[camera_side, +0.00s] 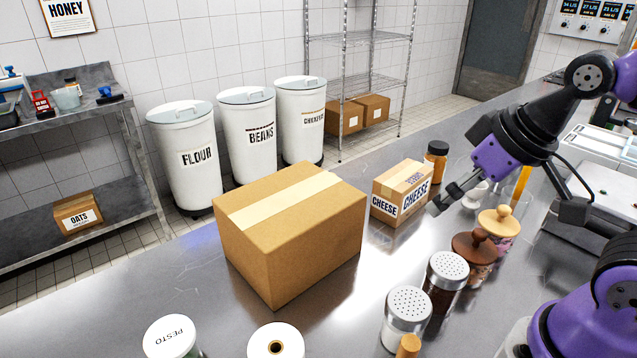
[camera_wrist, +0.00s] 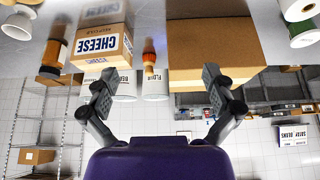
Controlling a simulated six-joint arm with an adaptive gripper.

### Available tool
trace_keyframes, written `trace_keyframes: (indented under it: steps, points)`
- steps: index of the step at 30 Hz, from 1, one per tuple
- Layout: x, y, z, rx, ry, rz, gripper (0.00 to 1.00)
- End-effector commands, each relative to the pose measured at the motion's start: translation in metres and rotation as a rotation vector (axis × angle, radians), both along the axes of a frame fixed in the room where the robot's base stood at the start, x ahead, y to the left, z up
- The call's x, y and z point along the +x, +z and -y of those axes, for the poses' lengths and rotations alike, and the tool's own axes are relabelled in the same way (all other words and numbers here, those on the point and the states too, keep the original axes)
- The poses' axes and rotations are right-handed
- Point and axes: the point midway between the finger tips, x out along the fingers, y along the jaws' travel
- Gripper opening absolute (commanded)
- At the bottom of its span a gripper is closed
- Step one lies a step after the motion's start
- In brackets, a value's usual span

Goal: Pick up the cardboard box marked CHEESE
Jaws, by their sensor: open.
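The small cardboard box marked CHEESE (camera_side: 401,193) stands upright on the steel counter, just right of a larger plain box. In the wrist view the CHEESE box (camera_wrist: 102,45) appears upside down at the upper left, left of the fingers. My gripper (camera_side: 440,205) is near the right side of the CHEESE box in the side view, apart from it as far as I can tell. In the wrist view my gripper (camera_wrist: 160,85) shows two fingers spread wide with nothing between them that they hold.
The large plain box (camera_side: 290,230) fills the counter left of the CHEESE box. An orange-brown jar (camera_side: 436,162) stands close behind it. Lidded jars (camera_side: 474,255) and metal-topped shakers (camera_side: 407,317) stand in front. A strip of bare steel counter (camera_side: 375,260) lies between the large box and the shakers.

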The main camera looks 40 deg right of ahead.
Motion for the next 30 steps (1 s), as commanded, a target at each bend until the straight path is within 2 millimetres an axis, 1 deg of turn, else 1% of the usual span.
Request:
trace_keyframes:
  steps: [9,11,14,17,18,20,21,23,24,27,30]
  points:
    - [0.001,0.001,0.0,-0.005,0.007,-0.002,1.0]
    - [0.005,0.004,0.002,-0.022,0.03,-0.012,1.0]
    - [0.02,0.013,0.009,-0.088,0.138,-0.053,1.0]
    - [0.047,0.025,0.023,-0.188,0.33,-0.127,1.0]
    - [0.06,0.028,0.031,-0.229,0.425,-0.162,1.0]
    - [0.08,0.03,0.044,-0.283,0.578,-0.213,1.0]
    - [0.093,0.029,0.054,-0.313,0.681,-0.245,1.0]
    - [0.112,0.025,0.07,-0.349,0.84,-0.288,1.0]
    - [0.123,0.02,0.08,-0.367,0.946,-0.313,1.0]
    - [0.146,0.005,0.106,-0.394,1.192,-0.356,1.0]
    - [0.161,-0.011,0.127,-0.402,1.393,-0.374,1.0]
